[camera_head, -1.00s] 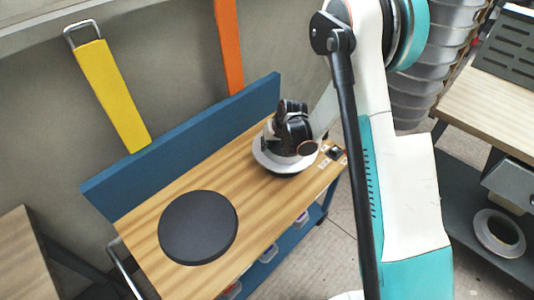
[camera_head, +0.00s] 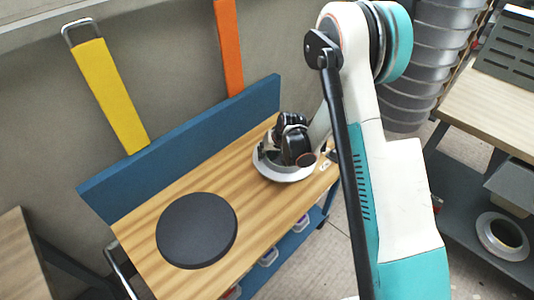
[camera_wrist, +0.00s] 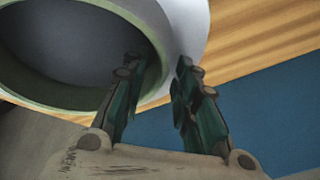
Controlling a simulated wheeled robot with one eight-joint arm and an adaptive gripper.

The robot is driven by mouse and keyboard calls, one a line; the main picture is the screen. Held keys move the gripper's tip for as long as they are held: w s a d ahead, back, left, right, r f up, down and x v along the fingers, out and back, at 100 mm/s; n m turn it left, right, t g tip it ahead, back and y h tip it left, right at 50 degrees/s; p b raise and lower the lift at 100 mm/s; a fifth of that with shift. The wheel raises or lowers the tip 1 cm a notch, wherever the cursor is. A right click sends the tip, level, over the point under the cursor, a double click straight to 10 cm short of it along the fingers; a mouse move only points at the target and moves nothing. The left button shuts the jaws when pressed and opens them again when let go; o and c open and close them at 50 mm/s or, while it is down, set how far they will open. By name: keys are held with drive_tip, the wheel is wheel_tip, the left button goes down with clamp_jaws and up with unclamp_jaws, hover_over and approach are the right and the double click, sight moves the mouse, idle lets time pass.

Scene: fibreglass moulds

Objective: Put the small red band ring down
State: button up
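A pale round ring with a broad white rim (camera_head: 286,177) is at the right part of the wooden bench top (camera_head: 150,222). It also shows large and close in the wrist view (camera_wrist: 190,22), with a greenish edge around a dark hollow. No red band shows on it. My gripper (camera_head: 292,141) is over the ring; in the wrist view its fingers (camera_wrist: 158,78) are on either side of the ring's wall, one inside the hollow and one outside, closed on it. I cannot tell whether the ring's underside touches the bench.
A flat dark disc (camera_head: 197,231) lies on the bench's left part, with bare wood between it and the ring. A blue board (camera_head: 185,148) runs along the bench's back. A yellow strap (camera_head: 108,97) and an orange strap (camera_head: 229,50) hang on the wall behind.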

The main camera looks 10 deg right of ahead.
drive_tip(key=shift+r, duration=0.1)
drive_tip(key=s+d+r+p, duration=0.15)
drive_tip(key=s+r, duration=0.35)
drive_tip(key=r, duration=0.5)
drive_tip(key=s+d+r+t+h+p, duration=0.1)
drive_tip(key=s+d+r, duration=0.1)
drive_tip(key=s+r, duration=0.6)
drive_tip(key=s+d+r+p, duration=0.1)
drive_tip(key=s+r+p, duration=0.15)
drive_tip(key=r, duration=1.05)
drive_tip(key=s+d+r+h, duration=0.1)
drive_tip(key=s+r, duration=0.1)
drive_tip(key=s, duration=0.7)
drive_tip(key=s+d+r+t, duration=0.1)
drive_tip(key=s+r, duration=0.2)
drive_tip(key=s, duration=0.5)
drive_tip(key=shift+s+d+r+n+t+h+b, duration=0.2)
drive_tip(key=shift+s+d+n+t+h+b, duration=0.1)
drive_tip(key=shift+s+d+h+b, duration=0.1)
